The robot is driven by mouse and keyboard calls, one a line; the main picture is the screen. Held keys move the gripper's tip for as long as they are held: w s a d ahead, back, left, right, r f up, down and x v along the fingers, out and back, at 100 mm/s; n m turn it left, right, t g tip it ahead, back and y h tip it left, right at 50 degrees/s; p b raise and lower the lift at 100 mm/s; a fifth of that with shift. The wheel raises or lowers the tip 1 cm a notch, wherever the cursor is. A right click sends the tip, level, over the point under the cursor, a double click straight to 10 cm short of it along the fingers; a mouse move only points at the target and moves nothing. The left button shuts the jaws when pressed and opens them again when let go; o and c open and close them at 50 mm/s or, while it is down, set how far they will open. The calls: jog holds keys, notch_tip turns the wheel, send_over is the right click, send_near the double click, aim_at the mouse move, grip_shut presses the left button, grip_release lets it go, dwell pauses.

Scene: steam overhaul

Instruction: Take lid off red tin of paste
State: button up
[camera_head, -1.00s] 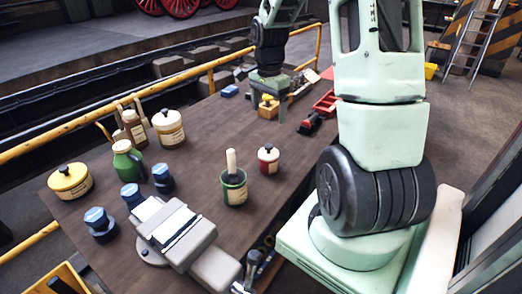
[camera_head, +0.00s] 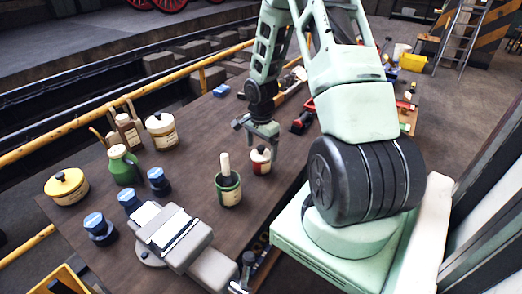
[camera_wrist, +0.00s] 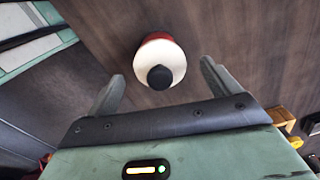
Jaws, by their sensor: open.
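The red tin of paste (camera_head: 261,166) stands upright on the brown workbench. Its cream lid (camera_head: 260,154) with a black knob is on it. In the wrist view the lid (camera_wrist: 147,57) and its dark knob (camera_wrist: 160,77) show from above, with a little of the red tin (camera_wrist: 158,37) behind. My gripper (camera_head: 262,138) is just above and behind the tin in the head view. In the wrist view my gripper (camera_wrist: 157,80) is open and empty, its two fingers on either side of the lid and apart from it.
A green pot with a brush handle (camera_head: 228,188) stands close left of the tin. A red tool (camera_head: 302,121) lies to the right.

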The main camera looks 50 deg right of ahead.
jog(key=shift+f, duration=0.55)
jog(key=c, duration=1.1)
jog(key=shift+r, duration=0.15)
